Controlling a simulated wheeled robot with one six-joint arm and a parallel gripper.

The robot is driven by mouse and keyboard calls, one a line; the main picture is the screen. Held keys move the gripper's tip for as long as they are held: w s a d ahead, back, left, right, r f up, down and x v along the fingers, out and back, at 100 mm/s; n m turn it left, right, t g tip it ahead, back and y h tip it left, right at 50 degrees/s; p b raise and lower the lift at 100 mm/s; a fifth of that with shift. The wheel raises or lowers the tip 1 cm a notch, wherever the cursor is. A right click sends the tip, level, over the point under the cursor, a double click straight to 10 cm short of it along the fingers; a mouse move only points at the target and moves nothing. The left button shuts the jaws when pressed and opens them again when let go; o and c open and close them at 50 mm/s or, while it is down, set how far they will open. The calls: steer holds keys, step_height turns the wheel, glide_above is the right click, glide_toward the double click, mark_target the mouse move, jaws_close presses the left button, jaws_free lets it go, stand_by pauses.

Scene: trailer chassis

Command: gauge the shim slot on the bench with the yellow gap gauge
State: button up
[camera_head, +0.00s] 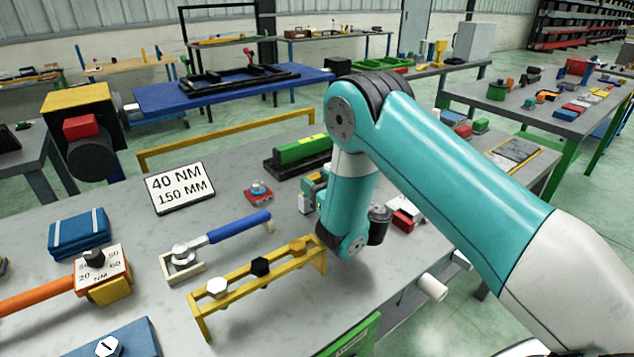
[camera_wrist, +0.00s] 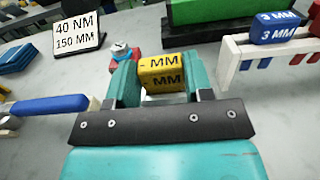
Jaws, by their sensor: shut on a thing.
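My gripper (camera_wrist: 159,80) is shut on the yellow gap gauge (camera_wrist: 161,66), a small yellow block with black "- MM" lettering between the two teal fingers in the wrist view. In the head view my teal arm hides most of the gripper. A green block on a dark base (camera_head: 300,151) lies beyond the gripper on the grey bench (camera_head: 225,200); it also shows at the top of the wrist view (camera_wrist: 225,12). I cannot tell for certain that it holds the shim slot; no slot opening shows clearly. The gauge appears apart from it.
A white rack (camera_wrist: 240,50) with a blue "3 MM" gauge (camera_wrist: 275,27) stands at the right. A "40 NM 150 MM" sign (camera_head: 180,187), a small red block with a knob (camera_head: 258,194), a blue-handled tool (camera_head: 238,227) and a yellow rack (camera_head: 240,285) stand nearby.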

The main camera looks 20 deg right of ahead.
steer(key=shift+s+f, duration=0.1)
steer(key=shift+f, duration=0.2)
step_height(320, 180, up, 8)
steer(key=p, duration=0.7)
steer(key=shift+r+p, duration=0.15)
steer(key=shift+p, duration=0.15)
stand_by(0.4)
